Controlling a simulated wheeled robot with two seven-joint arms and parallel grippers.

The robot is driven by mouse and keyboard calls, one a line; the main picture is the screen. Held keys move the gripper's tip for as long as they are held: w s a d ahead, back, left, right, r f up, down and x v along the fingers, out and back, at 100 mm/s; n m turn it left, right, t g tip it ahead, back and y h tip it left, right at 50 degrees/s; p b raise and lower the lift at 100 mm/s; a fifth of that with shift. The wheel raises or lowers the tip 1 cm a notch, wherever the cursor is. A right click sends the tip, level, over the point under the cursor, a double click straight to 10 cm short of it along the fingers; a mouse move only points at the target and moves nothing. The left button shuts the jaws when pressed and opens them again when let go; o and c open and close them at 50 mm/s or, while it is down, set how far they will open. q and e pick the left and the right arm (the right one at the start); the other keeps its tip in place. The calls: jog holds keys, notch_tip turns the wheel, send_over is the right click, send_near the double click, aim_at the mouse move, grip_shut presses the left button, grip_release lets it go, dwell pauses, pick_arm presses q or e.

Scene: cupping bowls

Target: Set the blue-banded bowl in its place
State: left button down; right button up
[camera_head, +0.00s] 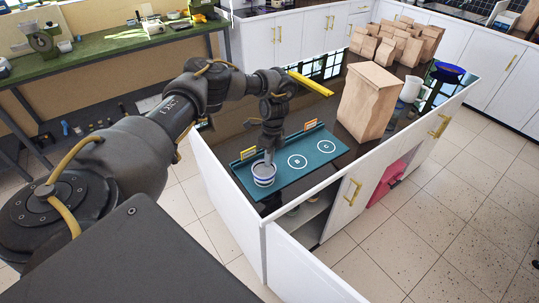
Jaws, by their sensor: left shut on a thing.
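The blue-banded bowl (264,178) is white with blue bands. It is at the left end of a teal board (316,165), over or on its surface; I cannot tell if it touches. The board has white circles marked B (297,162) and C (326,147); whatever lies under the bowl is hidden. My left gripper (268,158) points down from above and is shut on the bowl's rim. My right gripper is not in view.
A tall brown paper bag (367,100) stands behind the board, with a white mug (411,89) and a dark blue bowl (448,72) farther right. Several smaller bags (400,42) stand at the back.

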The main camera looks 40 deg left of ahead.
pick_arm(q)
jog(key=c, duration=1.4)
grip_release()
jog(key=shift+c, duration=0.2)
jog(key=shift+w+r, duration=0.1)
jog(key=shift+r, duration=0.1)
jog(key=b+v, duration=0.1)
jog(key=v, duration=0.9)
jog(key=shift+r, duration=0.15)
